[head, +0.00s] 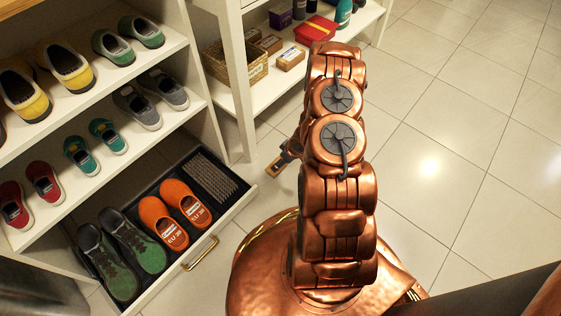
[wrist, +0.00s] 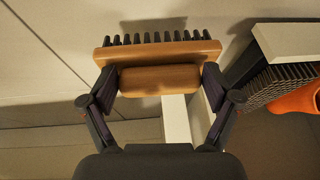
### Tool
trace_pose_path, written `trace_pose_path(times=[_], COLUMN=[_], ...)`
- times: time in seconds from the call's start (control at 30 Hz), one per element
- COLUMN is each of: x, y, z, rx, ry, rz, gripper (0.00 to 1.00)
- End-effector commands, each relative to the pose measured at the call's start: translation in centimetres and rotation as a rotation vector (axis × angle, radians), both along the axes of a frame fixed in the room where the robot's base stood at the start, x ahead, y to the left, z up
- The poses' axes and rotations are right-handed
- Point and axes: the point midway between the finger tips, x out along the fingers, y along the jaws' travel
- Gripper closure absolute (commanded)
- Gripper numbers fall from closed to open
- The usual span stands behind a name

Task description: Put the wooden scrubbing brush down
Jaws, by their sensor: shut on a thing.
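The wooden scrubbing brush (wrist: 160,52) has a light wood body with a row of dark bristles pointing to the top of the wrist view. My gripper (wrist: 160,80) is shut on its wooden grip block, one finger on each side. The bristles are near a pale surface, but I cannot tell if they touch it. In the head view, my copper arm hides most of the gripper; a small brown and dark part (head: 278,166) shows left of the arm, near the shelf unit's corner.
An open drawer (head: 214,228) at lower left holds green shoes (head: 120,250), orange clogs (head: 172,213) and a grey bristly mat (head: 212,178). A shelf with a basket (head: 236,66), boxes and a red box (head: 315,31) stands behind. The tiled floor (head: 450,150) at right is clear.

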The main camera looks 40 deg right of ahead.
Motion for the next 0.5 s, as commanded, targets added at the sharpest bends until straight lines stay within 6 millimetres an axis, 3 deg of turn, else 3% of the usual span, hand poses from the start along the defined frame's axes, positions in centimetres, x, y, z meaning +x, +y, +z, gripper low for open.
trace_pose_path(times=[0.33,0.5], x=[0.0,-0.1], y=[0.0,-0.3], z=[-3.2,-3.6], rx=[-0.001,-0.001], ry=[0.0,0.0], rz=[-0.001,-0.007], gripper=[0.67,0.67])
